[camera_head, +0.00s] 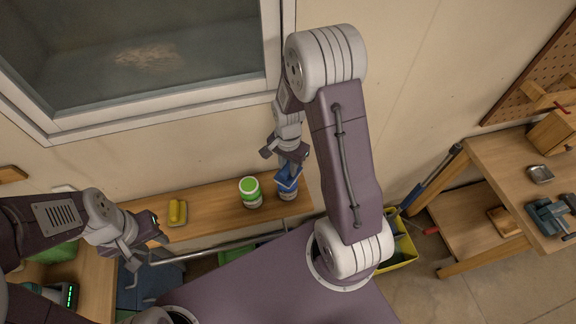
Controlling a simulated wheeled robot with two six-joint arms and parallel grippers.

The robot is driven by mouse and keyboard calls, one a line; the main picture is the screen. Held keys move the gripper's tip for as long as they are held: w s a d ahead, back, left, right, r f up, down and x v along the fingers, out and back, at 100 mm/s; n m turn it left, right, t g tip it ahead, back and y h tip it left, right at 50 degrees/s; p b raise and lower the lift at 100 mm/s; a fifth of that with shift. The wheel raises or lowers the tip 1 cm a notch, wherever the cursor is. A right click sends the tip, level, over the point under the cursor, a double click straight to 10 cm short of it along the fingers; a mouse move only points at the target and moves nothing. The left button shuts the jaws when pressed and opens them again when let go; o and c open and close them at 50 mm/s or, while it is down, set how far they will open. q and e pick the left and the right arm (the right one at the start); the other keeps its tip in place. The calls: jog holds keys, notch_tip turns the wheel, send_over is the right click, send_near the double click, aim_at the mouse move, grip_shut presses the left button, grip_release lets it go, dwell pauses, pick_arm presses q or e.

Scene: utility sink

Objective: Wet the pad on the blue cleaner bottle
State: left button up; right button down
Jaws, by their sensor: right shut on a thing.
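The blue cleaner bottle (289,194) stands upright on the wooden ledge, its top mostly hidden. My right gripper (287,158) is directly above it, pointing down, and is shut on a small blue piece, which looks like the pad (289,176). The pad is right at the top of the bottle; I cannot tell whether they touch. My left gripper (147,247) is open and empty, low at the left, near the front edge of the ledge.
A yellow sponge-like block (177,212) lies further left on the ledge (215,212). A metal rail (205,252) runs in front. A workbench (500,165) stands at right.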

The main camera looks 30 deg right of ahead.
aim_at(287, 165)
jog(key=shift+w+f, duration=0.15)
jog(key=shift+w, duration=0.35)
jog(key=shift+s, duration=0.35)
pick_arm(q)
jog(key=shift+w+f, duration=0.2)
pick_arm(e)
jog(key=shift+f, duration=0.1)
pick_arm(q)
jog(key=shift+w+f, duration=0.15)
jog(key=shift+w, duration=0.05)
pick_arm(e)
jog(key=shift+w+f, duration=0.2)
jog(key=shift+f, duration=0.05)
pick_arm(q)
jog(key=shift+s+f+b, duration=0.1)
jog(key=shift+f+b, duration=0.05)
jog(key=shift+b, duration=0.25)
pick_arm(e)
jog(key=shift+s+f, duration=0.1)
jog(key=shift+f, duration=0.05)
